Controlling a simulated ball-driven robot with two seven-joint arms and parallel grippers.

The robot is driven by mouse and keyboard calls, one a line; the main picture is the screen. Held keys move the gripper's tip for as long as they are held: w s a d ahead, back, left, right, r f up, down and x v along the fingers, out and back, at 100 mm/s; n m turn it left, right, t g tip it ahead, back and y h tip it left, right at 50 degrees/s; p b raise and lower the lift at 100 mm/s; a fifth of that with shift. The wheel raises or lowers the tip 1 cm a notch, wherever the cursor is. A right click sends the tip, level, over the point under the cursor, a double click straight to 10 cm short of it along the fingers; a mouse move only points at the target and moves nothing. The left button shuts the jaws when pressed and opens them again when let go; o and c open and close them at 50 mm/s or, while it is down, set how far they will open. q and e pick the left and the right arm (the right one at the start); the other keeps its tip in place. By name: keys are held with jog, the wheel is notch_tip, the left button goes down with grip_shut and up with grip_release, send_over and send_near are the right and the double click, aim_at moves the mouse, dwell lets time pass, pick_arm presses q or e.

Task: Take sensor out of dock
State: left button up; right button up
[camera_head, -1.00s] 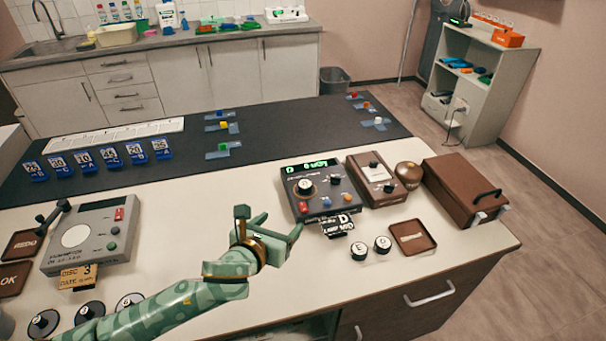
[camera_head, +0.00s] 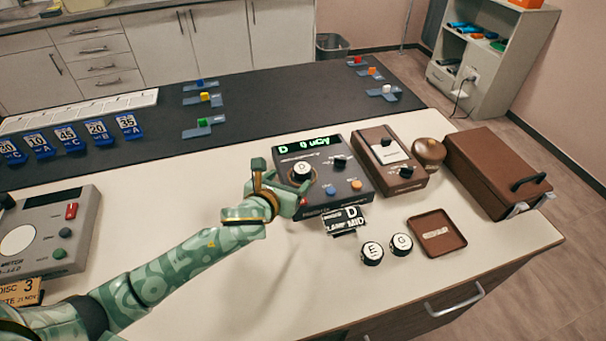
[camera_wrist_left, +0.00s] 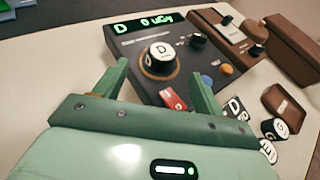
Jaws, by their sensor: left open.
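The sensor (camera_head: 302,171) is a round white-topped puck marked D. It sits in a brown-ringed dock on the dark meter box (camera_head: 347,170), which has a green display. The sensor also shows in the left wrist view (camera_wrist_left: 160,57), upright in its ring. My left gripper (camera_head: 277,182) is at the left side of the box, open and empty. In the left wrist view its two fingers (camera_wrist_left: 157,82) are spread, with the sensor just beyond the tips. They do not appear to touch it. My right gripper is not in view.
Two loose pucks, E (camera_head: 372,253) and G (camera_head: 400,244), stand in front of the box, beside a black D label (camera_head: 344,221) and a brown tray (camera_head: 437,234). A brown device (camera_head: 389,160) stands close on the right.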

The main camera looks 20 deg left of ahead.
aim_at(301, 171)
pick_arm(q)
jog(key=shift+x, duration=1.2)
jog(key=b+x, duration=0.3)
jog(key=x, duration=0.2)
jog(key=shift+d+f, duration=0.2)
jog(key=shift+f, duration=0.05)
jog(key=shift+w, duration=0.1)
jog(key=shift+r, duration=0.2)
jog(key=c, duration=1.1)
